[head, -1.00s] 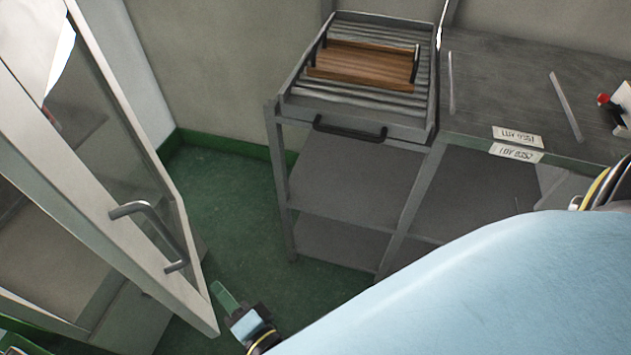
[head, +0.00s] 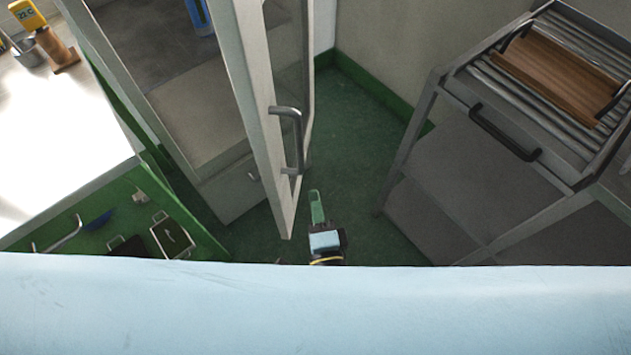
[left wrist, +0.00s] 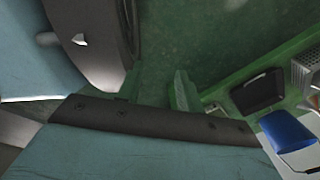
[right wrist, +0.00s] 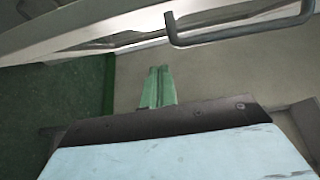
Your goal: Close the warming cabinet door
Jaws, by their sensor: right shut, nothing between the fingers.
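The warming cabinet door (head: 257,95), a pale frame with a glass pane, stands open and swung out from the cabinet (head: 225,190). Its grey bar handle (head: 298,130) faces right; the handle also shows at the top of the right wrist view (right wrist: 240,34). My right gripper (head: 316,195) is shut and empty, low beside the door's free edge, to the right of and below the handle. In the right wrist view its green fingers (right wrist: 157,75) are together, apart from the handle. My left gripper (left wrist: 157,85) has its fingers apart with nothing between them; the head view does not show it.
A metal rack (head: 430,165) with a tray of wood stands at the right. Green floor (head: 355,150) lies clear between door and rack.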

